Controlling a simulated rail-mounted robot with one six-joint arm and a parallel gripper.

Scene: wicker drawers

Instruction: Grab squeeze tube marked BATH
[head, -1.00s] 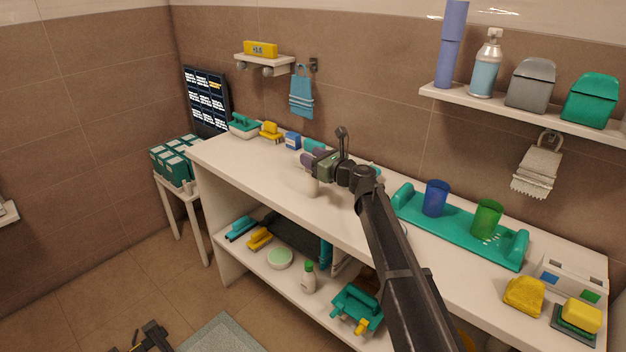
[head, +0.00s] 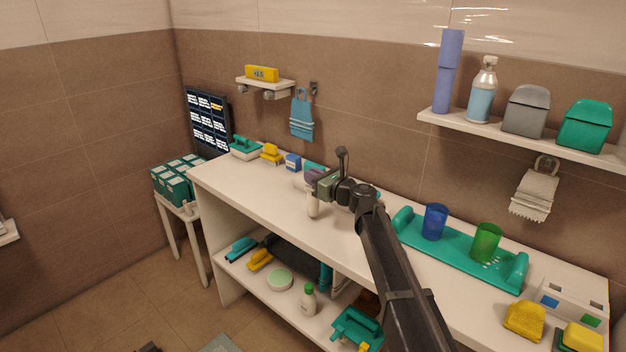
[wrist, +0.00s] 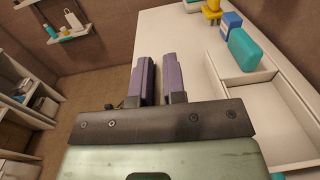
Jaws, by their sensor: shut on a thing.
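A small white tube (head: 313,207) hangs upright below my gripper (head: 315,182), at the front part of the white counter. My gripper has purple fingers and is shut on this tube; the fingers also show in the wrist view (wrist: 158,78) with a narrow gap between them. The tube itself cannot be made out in the wrist view. No lettering on it is readable, so I cannot tell if it is marked BATH. I cannot tell whether its lower end touches the counter.
A white tray-like box (wrist: 262,105) lies right of the fingers, beside a teal block (wrist: 243,48) and a blue box (wrist: 231,25). A teal tray (head: 460,247) with a blue cup (head: 435,221) and a green cup (head: 486,242) stands right of my arm.

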